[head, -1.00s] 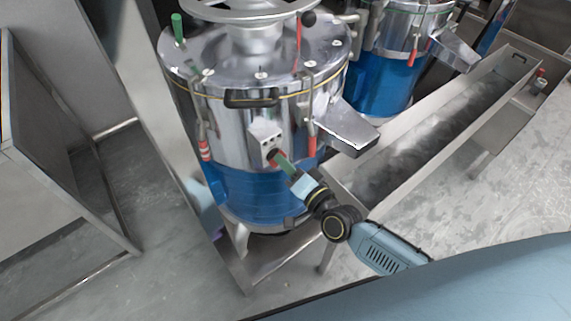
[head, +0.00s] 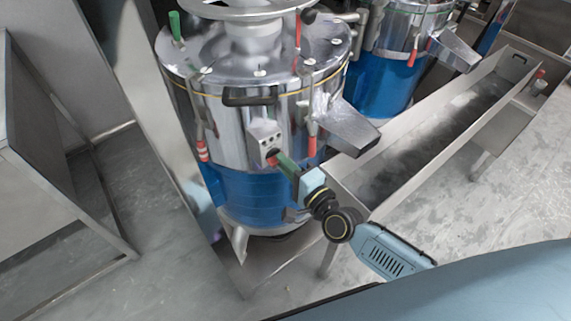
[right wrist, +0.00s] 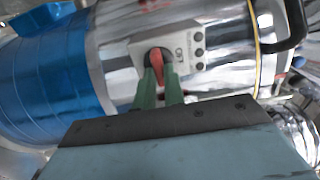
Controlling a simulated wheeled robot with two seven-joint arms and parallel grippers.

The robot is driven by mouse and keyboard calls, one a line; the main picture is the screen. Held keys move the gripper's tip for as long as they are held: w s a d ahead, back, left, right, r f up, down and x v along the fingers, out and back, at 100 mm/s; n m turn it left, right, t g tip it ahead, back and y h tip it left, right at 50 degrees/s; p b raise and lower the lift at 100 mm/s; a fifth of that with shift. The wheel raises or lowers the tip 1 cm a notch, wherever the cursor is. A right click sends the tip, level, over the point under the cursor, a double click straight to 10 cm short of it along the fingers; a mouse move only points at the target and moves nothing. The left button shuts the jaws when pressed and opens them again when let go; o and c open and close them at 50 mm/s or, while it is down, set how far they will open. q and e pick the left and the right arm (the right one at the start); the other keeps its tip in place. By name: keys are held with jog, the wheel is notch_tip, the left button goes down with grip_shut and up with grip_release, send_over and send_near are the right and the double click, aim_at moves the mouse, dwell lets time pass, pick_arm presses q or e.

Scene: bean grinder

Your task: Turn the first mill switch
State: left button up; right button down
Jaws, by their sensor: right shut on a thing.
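The first mill (head: 245,120) is a polished steel drum with a blue lower band, standing in the middle of the head view. Its switch box (head: 264,139) is a pale plate on the front of the drum. The red switch knob (right wrist: 158,64) sits on a dark round base on that box in the right wrist view. My right gripper (head: 276,160) reaches up to the box with green fingers. In the right wrist view its fingertips (right wrist: 159,80) are shut on the red knob, one on each side. My left gripper is in neither view.
A second mill (head: 387,75) stands behind to the right. A long metal trough (head: 440,135) runs to the right below the spouts. The first mill's spout (head: 346,128) juts out above my right gripper. A metal frame (head: 60,170) stands at the left, with open floor between.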

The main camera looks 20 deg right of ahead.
dwell(0.3)
jog(key=c, duration=1.5)
grip_release()
jog(key=v, duration=1.3)
jog(key=shift+s, duration=0.2)
